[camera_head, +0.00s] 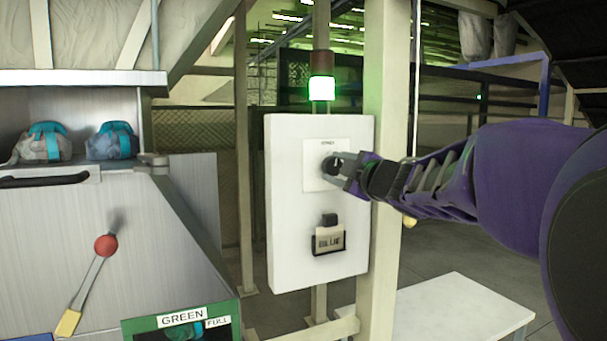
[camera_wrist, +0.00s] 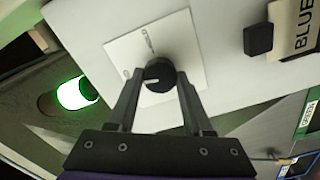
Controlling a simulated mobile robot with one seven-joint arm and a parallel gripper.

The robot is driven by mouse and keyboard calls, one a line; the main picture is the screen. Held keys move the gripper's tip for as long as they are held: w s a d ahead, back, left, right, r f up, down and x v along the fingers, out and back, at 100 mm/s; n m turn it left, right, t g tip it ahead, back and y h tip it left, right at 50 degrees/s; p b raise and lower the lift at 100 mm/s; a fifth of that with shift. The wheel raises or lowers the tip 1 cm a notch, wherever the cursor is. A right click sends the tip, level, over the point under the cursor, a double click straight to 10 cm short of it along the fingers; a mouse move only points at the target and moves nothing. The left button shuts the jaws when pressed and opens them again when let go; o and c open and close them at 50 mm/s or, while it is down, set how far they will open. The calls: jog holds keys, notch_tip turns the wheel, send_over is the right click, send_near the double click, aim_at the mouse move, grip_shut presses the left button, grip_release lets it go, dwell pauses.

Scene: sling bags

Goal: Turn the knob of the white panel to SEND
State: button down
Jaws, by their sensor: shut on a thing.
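The white panel (camera_head: 290,235) is upright on a post in the middle of the head view. It also fills the top of the wrist view (camera_wrist: 225,75). Its black knob (camera_head: 331,165) sits on a pale square plate (camera_head: 314,180) with small lettering above it. In the wrist view the knob (camera_wrist: 159,74) shows a light pointer line, and the plate's lettering is too small to read. My gripper (camera_head: 345,172) reaches in from the right and is shut on the knob, with one finger at each side of it in the wrist view (camera_wrist: 158,95).
Below the knob, a black block (camera_head: 329,220) and a holder with a BLUE card (camera_head: 328,241) stick out. A green lamp (camera_head: 321,88) glows above the panel. A metal cabinet with a red-knobbed lever (camera_head: 106,245) stands left, and a white table (camera_head: 455,305) lower right.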

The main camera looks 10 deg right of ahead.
jog(key=shift+n+b, duration=0.4)
jog(key=shift+n, duration=0.8)
jog(key=shift+c, duration=1.5)
grip_release()
